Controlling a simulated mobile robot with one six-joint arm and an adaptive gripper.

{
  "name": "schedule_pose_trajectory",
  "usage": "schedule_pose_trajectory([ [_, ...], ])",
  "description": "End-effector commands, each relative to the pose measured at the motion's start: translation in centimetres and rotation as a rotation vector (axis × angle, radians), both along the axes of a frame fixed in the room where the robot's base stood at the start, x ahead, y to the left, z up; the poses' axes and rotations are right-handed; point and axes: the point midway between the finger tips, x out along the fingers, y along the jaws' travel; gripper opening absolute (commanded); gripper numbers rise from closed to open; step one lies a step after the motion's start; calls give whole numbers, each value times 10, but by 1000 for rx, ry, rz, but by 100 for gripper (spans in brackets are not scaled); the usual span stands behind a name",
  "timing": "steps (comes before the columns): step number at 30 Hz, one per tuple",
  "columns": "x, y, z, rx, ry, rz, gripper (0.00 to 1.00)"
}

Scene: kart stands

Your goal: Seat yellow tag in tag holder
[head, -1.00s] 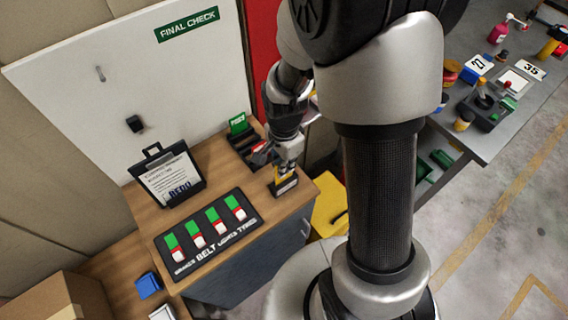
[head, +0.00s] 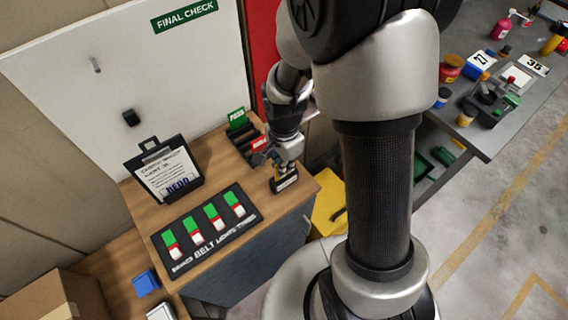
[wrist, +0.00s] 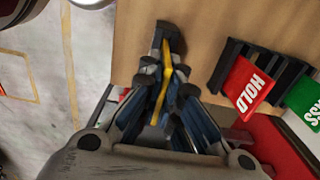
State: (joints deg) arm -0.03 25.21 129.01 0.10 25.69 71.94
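The yellow tag (wrist: 166,62) shows edge-on as a thin strip between my gripper's fingers in the wrist view. Its far end meets the small black tag holder (wrist: 168,33), which stands near the counter's front right corner. In the head view the holder (head: 285,185) is directly below my gripper (head: 285,168), with a little yellow above it. The fingers stand on both sides of the tag and look slightly apart from it, so the gripper seems open. The tag appears upright in the holder; its lower edge is hidden, so its depth cannot be told.
A red HOLD rack (wrist: 246,85) and a green PASS rack (head: 238,120) stand behind on the counter. A black board with green and white switches (head: 205,228) lies to the left, beside a clipboard stand (head: 165,172). A yellow bin (head: 328,212) is right of the counter.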

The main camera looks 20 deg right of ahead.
Motion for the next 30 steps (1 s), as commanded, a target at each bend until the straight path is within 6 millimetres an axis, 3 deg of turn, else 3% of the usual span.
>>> schedule_pose_trajectory([
  [26,0,0,-23,0,0,0,0],
  [27,0,0,-22,0,0,0,7],
  [30,0,0,-21,0,0,0,14],
])
